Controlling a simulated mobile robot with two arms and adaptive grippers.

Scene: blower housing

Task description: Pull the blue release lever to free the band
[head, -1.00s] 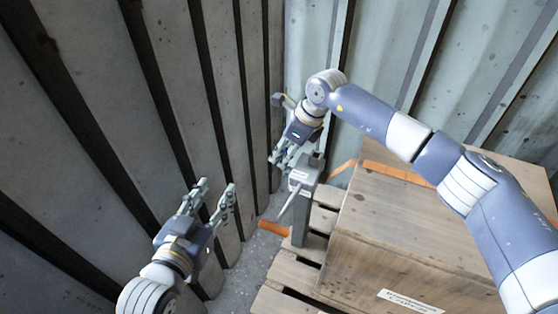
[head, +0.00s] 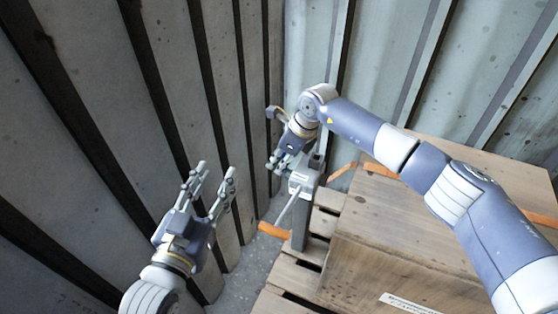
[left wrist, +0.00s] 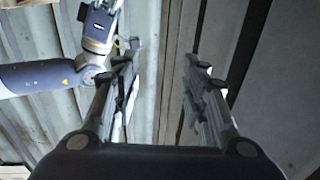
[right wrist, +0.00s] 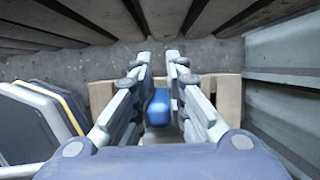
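The blue release lever (right wrist: 158,108) shows in the right wrist view between the two fingers of my right gripper (right wrist: 159,60). Narrow gaps seem to remain on both sides of it. In the head view my right gripper (head: 277,164) is beside the top of a grey post-mounted tool (head: 302,180), and I cannot make out the lever there. The orange band (head: 383,170) runs over the wooden crate (head: 395,225) behind the tool. My left gripper (head: 218,170) is open and empty, left of the tool; its fingers also show in the left wrist view (left wrist: 165,65).
The crate stands on a wooden pallet (head: 290,272). Corrugated metal walls (head: 90,120) close in on the left and back. Grey floor (head: 240,275) shows between wall and pallet.

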